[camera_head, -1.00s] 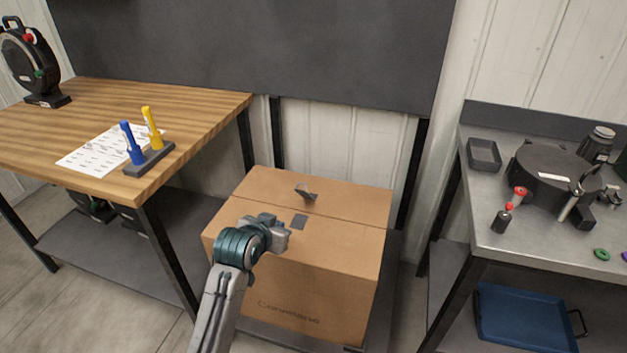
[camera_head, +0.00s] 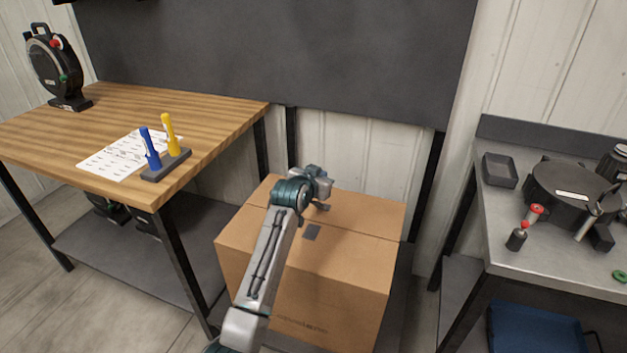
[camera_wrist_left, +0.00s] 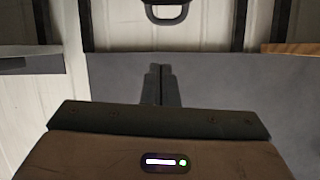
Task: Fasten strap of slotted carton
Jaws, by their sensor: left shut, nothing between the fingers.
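The brown carton (camera_head: 350,262) sits on a low dark shelf between the two benches, its top closed along a middle seam. A small dark square patch (camera_head: 312,232) lies on the top near the front edge. A dark strap tab (camera_head: 322,207) stands just behind the patch, partly covered by my gripper. My left gripper (camera_head: 326,186) is shut and empty, over the carton top close to the tab; I cannot tell whether they touch. Its closed fingers (camera_wrist_left: 161,85) show in the left wrist view, with no strap visible between them. My right gripper is not in view.
A wooden bench (camera_head: 215,118) at the left carries a paper sheet (camera_head: 118,158) and a holder (camera_head: 168,165) with blue and yellow tools. A metal bench (camera_head: 510,255) at the right carries a dark round device (camera_head: 570,188). A dark panel stands behind the carton.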

